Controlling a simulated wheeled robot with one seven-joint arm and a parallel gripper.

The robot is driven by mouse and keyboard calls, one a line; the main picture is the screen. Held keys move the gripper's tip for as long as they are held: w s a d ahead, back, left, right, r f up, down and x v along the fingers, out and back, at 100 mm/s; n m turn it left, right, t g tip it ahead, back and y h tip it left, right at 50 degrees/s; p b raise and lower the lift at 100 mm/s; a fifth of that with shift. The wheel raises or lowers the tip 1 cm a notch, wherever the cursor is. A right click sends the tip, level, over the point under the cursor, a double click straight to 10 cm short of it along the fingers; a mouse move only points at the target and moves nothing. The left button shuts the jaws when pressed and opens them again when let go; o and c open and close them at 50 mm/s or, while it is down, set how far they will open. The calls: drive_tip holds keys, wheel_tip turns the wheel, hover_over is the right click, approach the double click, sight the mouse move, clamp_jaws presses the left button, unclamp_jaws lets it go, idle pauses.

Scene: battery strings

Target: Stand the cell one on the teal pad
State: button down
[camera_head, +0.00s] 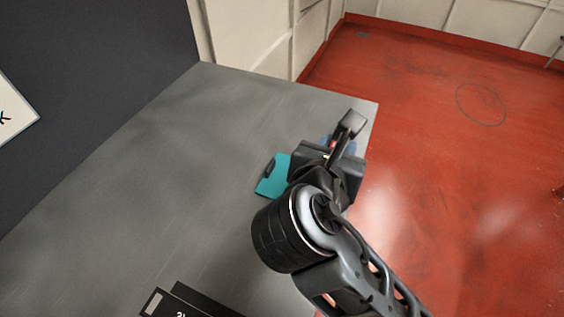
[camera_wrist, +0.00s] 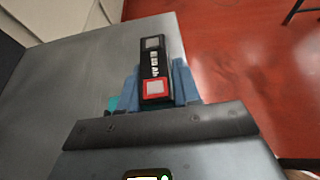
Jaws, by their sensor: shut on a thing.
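The cell one (camera_wrist: 153,65) is a black block with printed white lettering, a grey patch at its far end and a red-framed pale patch at its near end. My gripper (camera_wrist: 158,84) is shut on it, with blue fingers on both sides.
The grey table (camera_head: 170,150) is mostly bare to the left of the pad. A black labelled object (camera_head: 185,303) is at the bottom edge of the head view. A dark upright panel (camera_head: 90,80) bounds the left side. Red floor (camera_head: 450,170) lies beyond the right edge.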

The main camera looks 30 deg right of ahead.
drive_tip(key=w+a+f, duration=0.1)
drive_tip(key=w, duration=0.1)
drive_tip(key=w+a+f, duration=0.3)
drive_tip(key=w+f, duration=0.1)
drive_tip(key=w, duration=0.1)
drive_tip(key=shift+w+a, duration=0.1)
drive_tip(key=shift+a, duration=0.1)
drive_tip(key=shift+f, duration=2.05)
drive_tip(key=shift+f, duration=0.1)
drive_tip(key=c, duration=0.8)
unclamp_jaws()
drive_tip(key=shift+a+r, duration=0.15)
drive_tip(key=shift+r, duration=0.1)
drive_tip(key=p+v, duration=0.3)
drive_tip(key=v, duration=0.3)
drive_tip(key=shift+a+f+p, duration=0.1)
drive_tip(key=shift+f+p, duration=0.05)
drive_tip(key=shift+p, duration=0.2)
drive_tip(key=shift+s+a+r, duration=0.2)
drive_tip(key=shift+s+a, duration=0.15)
drive_tip(key=shift+s, duration=0.05)
